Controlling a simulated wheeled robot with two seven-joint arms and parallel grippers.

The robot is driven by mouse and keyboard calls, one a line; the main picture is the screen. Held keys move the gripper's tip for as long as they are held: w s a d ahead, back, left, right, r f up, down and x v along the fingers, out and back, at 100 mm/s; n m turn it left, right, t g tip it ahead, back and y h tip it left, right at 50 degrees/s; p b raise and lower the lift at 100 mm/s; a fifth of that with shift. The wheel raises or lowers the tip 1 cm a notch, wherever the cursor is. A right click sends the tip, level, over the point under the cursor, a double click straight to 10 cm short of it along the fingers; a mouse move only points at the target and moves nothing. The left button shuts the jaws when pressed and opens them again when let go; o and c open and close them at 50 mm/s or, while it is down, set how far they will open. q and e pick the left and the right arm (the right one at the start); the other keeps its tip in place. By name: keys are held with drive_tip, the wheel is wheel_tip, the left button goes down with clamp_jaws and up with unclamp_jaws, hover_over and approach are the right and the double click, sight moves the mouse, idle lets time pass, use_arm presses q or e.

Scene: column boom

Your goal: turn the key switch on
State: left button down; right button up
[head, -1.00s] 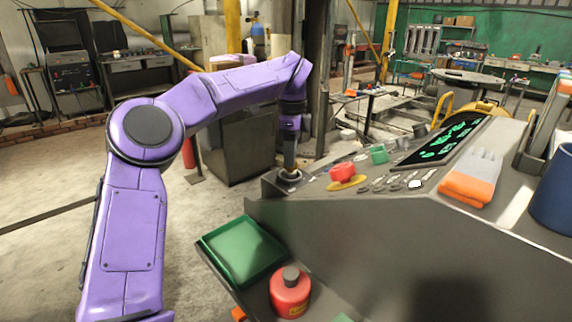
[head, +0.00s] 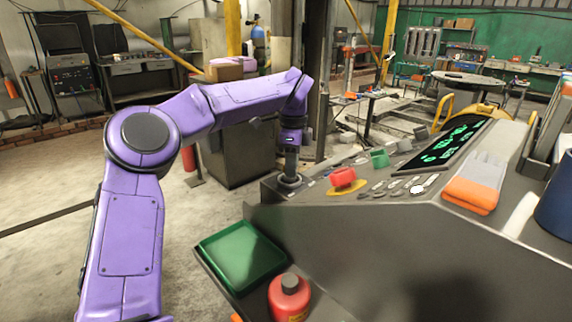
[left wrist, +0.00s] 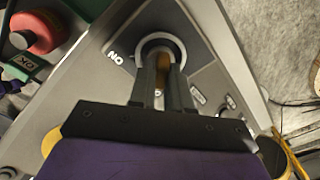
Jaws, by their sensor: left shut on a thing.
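The key switch (left wrist: 162,46) is a round, light-rimmed collar set in the grey console panel, with a brownish key (left wrist: 161,70) in it. An "ON" label lies to the left of the collar in the left wrist view, and another label, too small to read, lies to its lower right. My left gripper (left wrist: 162,85) is shut on the key, its dark fingers either side of it. In the head view my left gripper (head: 290,166) points down onto the switch base (head: 289,182) at the console's left corner; the key is hidden there.
A red button (head: 343,176) on a yellow plate, a green button (head: 379,158) and several small switches sit right of the switch. Orange-grey gloves (head: 474,184) lie further right. A green tray (head: 243,255) and red bottle (head: 289,297) stand below in front.

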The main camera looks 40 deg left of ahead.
use_arm(q)
drive_tip(key=shift+f, duration=0.15)
drive_tip(key=m+p, duration=0.1)
drive_tip(key=m, duration=0.3)
drive_tip(key=shift+s, duration=0.1)
drive_tip(key=m+p, duration=0.2)
drive_tip(key=m, duration=0.2)
drive_tip(key=shift+s, duration=0.1)
drive_tip(key=m+p, duration=0.3)
drive_tip(key=m, duration=0.2)
drive_tip(key=shift+s, duration=0.15)
drive_tip(key=shift+f+m+p, duration=0.1)
drive_tip(key=shift+m+p, duration=0.55)
drive_tip(key=shift+m, duration=0.55)
drive_tip(key=c, duration=1.2)
unclamp_jaws()
drive_tip(key=shift+a, duration=0.1)
drive_tip(key=shift+o, duration=0.2)
drive_tip(key=shift+a, duration=0.15)
